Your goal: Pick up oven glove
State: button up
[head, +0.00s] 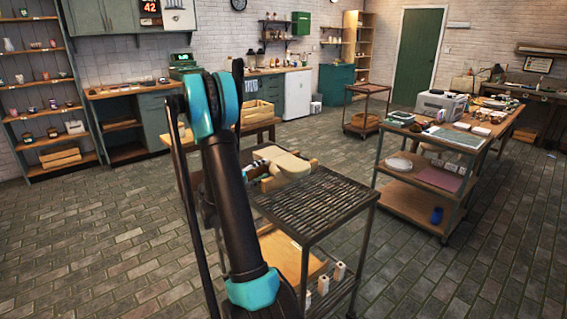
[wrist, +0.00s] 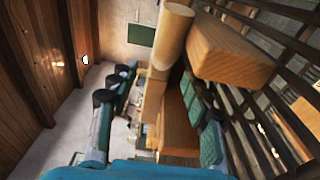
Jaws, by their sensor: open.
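A pale cream, rounded, lobed thing (head: 285,160) that may be the oven glove lies at the far end of the dark slatted cart (head: 318,205) in the head view. Wooden pieces show beside and under it. My gripper (wrist: 157,80) is open in the wrist view, its dark, green-padded fingers apart. A tan block (wrist: 228,55) and a pale cylinder (wrist: 174,32) are close to the right finger; I cannot tell whether they touch it. No clear glove shape shows in the wrist view. My arm hides most of the gripper in the head view.
The cart's slatted top is mostly bare towards the front, with boxes and white items on its lower shelf. A wooden table with a crate (head: 257,110) stands behind my arm. A cluttered worktable (head: 500,128) stands to the right. The brick floor between is clear.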

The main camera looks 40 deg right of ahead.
aim_at(272, 165)
jog(key=x, duration=1.3)
jog(key=shift+s+d+f, duration=0.1)
jog(key=shift+f, duration=0.1)
grip_shut()
